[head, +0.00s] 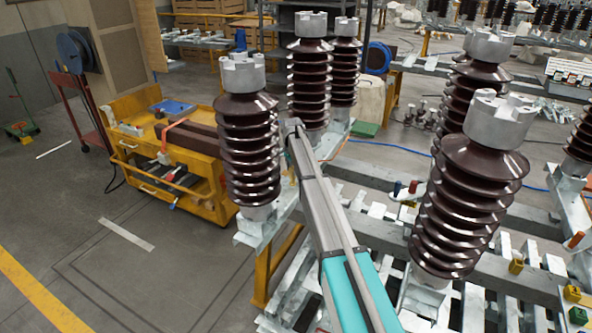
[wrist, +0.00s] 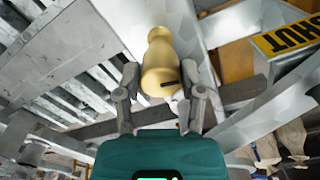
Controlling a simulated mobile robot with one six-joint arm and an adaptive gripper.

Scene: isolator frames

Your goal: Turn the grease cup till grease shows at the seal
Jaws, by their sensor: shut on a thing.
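The brass grease cup (wrist: 160,62) is in the upper middle of the wrist view, with a narrow neck and rounded top end and a wider body toward me. A short dark mark shows on its body. My gripper (wrist: 161,78) has one grey finger on each side of the cup and is shut on it. The cup sits beside a pale grey metal beam. I cannot make out a seal or any grease.
Ribbed brown insulators stand close by, one left (head: 248,140) and one right (head: 470,190) of my arm, on grey steel frames. A yellow tool cart (head: 200,195) is at the left. A yellow SHUT sign (wrist: 287,38) is beside the beam. Open floor lies at lower left.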

